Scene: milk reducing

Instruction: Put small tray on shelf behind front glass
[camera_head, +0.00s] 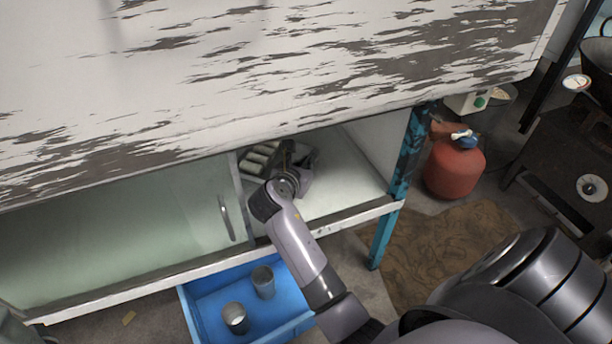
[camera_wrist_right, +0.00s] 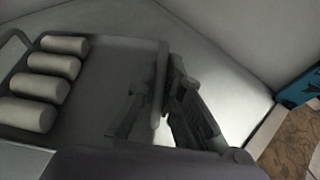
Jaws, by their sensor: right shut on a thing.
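The small tray (camera_wrist_right: 103,88) is a grey, flat, rimmed tray with several pale rolls (camera_wrist_right: 42,88) along its left side in the right wrist view. My right gripper (camera_wrist_right: 165,95) is shut on the tray's rim, with one finger on each side of it. In the head view the rolls (camera_head: 262,157) show inside the open right part of the cabinet, and my right arm reaches in over the shelf (camera_head: 345,180). The front glass (camera_head: 120,235) covers the left part and has a handle (camera_head: 226,218). I cannot tell whether the tray touches the shelf. My left gripper is not in view.
A blue crate (camera_head: 205,315) with two metal cups (camera_head: 236,318) stands below the cabinet. A blue leg (camera_head: 411,150) bounds the opening at right, with a red gas bottle (camera_head: 455,168) beyond it. The shelf right of the tray is bare.

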